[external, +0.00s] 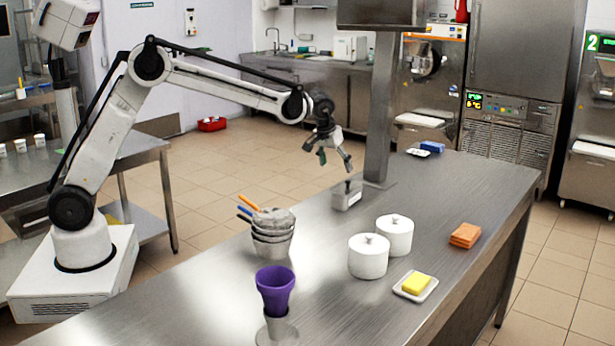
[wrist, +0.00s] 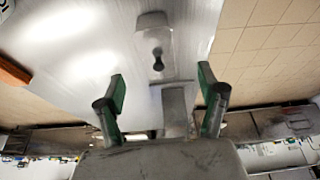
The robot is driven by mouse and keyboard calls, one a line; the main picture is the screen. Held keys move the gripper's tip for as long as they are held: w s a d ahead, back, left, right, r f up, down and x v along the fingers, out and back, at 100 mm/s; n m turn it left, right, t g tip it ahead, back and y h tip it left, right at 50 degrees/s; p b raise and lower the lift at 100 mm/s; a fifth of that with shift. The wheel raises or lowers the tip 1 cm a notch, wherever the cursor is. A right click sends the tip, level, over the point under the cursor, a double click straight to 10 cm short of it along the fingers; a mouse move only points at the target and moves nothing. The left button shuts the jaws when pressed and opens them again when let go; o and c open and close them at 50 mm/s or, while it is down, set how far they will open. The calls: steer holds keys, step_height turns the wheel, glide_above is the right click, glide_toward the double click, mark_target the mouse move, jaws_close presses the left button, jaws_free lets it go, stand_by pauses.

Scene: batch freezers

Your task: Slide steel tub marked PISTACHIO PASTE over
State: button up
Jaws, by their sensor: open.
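A small steel tub (external: 347,198) with a pale label and a dark knob or handle on top stands upright on the steel counter (external: 440,200), just in front of the post's base. The writing on its label is too small to read. My gripper (external: 335,161) is open and empty, above the tub and apart from it. In the wrist view the tub (wrist: 153,32) with its dark knob lies beyond my open fingertips (wrist: 161,84), about midway between them. Nothing is between the fingers but the view of the counter and post.
The steel post (external: 381,110) rises right behind the tub. Two white lidded jars (external: 368,262) (external: 395,238) stand nearer the camera. Stacked bowls (external: 272,238), a purple cup (external: 275,289), a yellow block on a dish (external: 416,285) and orange cloths (external: 465,235) are around. The counter right of the tub is clear.

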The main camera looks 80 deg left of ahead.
mark_target(374, 212)
steer(key=shift+w+a+f, duration=0.2)
steer(key=shift+w+f, duration=0.65)
steer(key=shift+f, duration=0.1)
steer(key=x, duration=1.3)
steer(key=shift+a+f, duration=0.1)
steer(key=shift+f, duration=0.3)
steer(key=shift+c, duration=0.2)
steer(key=c, duration=1.5)
steer(key=shift+w+d+b, duration=0.15)
steer(key=shift+w+d, duration=1)
steer(key=shift+d, duration=0.3)
steer(key=shift+w+d+b, duration=0.1)
steer(key=shift+w+d, duration=1.05)
steer(key=shift+d, duration=0.3)
steer(key=shift+w+d+b, duration=0.15)
steer(key=shift+w+d, duration=1)
steer(key=shift+d, duration=0.25)
steer(key=o, duration=1.6)
